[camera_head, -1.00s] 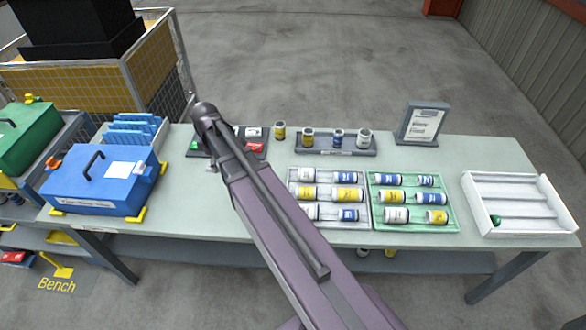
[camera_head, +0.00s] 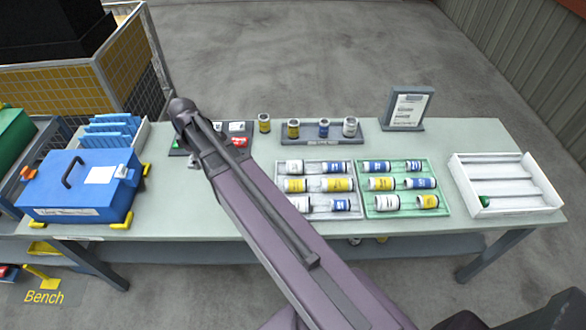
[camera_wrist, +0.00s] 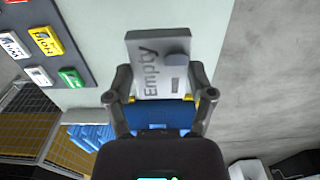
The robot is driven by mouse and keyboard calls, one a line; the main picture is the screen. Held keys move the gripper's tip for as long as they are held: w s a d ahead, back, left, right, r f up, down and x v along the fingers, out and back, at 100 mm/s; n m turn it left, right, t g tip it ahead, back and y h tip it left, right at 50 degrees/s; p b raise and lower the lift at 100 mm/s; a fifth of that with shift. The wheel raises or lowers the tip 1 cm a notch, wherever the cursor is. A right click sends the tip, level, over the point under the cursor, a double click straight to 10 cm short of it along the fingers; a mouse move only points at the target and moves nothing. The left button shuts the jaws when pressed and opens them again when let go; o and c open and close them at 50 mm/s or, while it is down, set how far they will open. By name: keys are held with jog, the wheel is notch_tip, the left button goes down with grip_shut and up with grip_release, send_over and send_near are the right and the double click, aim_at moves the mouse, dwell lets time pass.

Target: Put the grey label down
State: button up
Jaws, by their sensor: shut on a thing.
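The grey label (camera_wrist: 147,68), marked "Empty", sits between the fingers of my gripper (camera_wrist: 159,92) in the wrist view. My gripper is shut on it. The label's lower end is hidden between the fingers. In the head view my arm hides the gripper and most or all of the label. A dark board (camera_wrist: 45,68) with red, yellow, white and green labels lies to the left in the wrist view. In the head view this board (camera_head: 248,152) is partly covered by my arm at the back of the bench.
The blue case (camera_head: 80,188) and blue rack (camera_head: 112,135) stand at left on the bench (camera_head: 185,205). Small jars stand in a dark holder (camera_head: 350,139) beside a sign (camera_head: 408,108). A white tray (camera_head: 322,215), a green tray (camera_head: 405,213) and a divided tray (camera_head: 506,210) lie right.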

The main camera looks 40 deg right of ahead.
jog(key=s+a+f+b, duration=0.2)
jog(key=s+f+b, duration=0.1)
jog(key=f+b, duration=0.1)
jog(key=s+a+f+b, duration=0.3)
jog(key=s+f+b, duration=0.1)
jog(key=f+b, duration=0.1)
jog(key=s+a+f+b, duration=0.3)
jog(key=s+f+b, duration=0.1)
jog(key=f+b, duration=0.1)
jog(key=shift+a+f, duration=0.1)
jog(key=shift+f, duration=0.4)
jog(key=shift+w, duration=0.15)
jog(key=b, duration=0.2)
send_over(206, 194)
jog(key=s, duration=0.2)
jog(key=shift+w+a+f, duration=0.25)
jog(key=shift+f, duration=0.4)
jog(key=shift+w+d, duration=0.1)
jog(key=shift+w, duration=0.15)
jog(key=shift+w+d+f+b, duration=0.15)
jog(key=shift+w+f+b, duration=0.25)
jog(key=shift+f, duration=0.15)
jog(key=shift+f+b, duration=1.3)
jog(key=shift+b, duration=0.05)
jog(key=shift+f, duration=0.15)
